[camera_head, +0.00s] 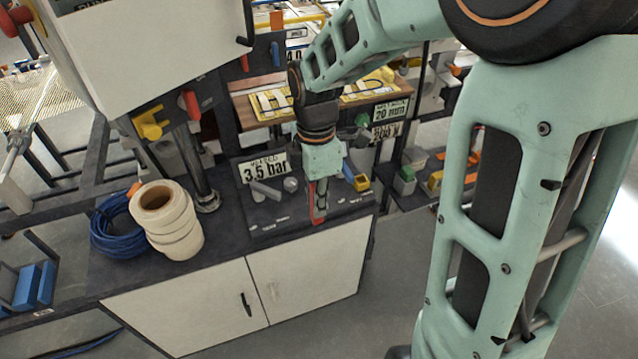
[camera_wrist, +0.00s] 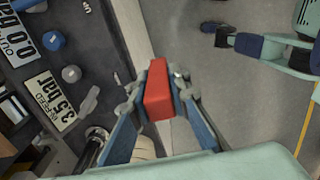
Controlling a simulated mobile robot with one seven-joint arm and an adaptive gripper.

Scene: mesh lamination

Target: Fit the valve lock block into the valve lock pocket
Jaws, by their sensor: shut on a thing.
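My gripper (camera_wrist: 160,92) is shut on a red block (camera_wrist: 157,88), which stands out between the two fingers in the wrist view. I take this block to be the valve lock block. In the head view, my gripper (camera_head: 318,190) hangs over the front part of the dark bench top, with the red block (camera_head: 319,207) low between its fingers, near the front edge. In the wrist view the block is over the pale cabinet edge and the floor beside it. I cannot make out the valve lock pocket for certain in either view.
The dark bench top (camera_head: 226,238) carries white tape rolls (camera_head: 168,222), a blue cable coil (camera_head: 117,228) and a "3.5 bar" sign (camera_head: 264,169). A white-doored cabinet (camera_head: 310,266) is below.

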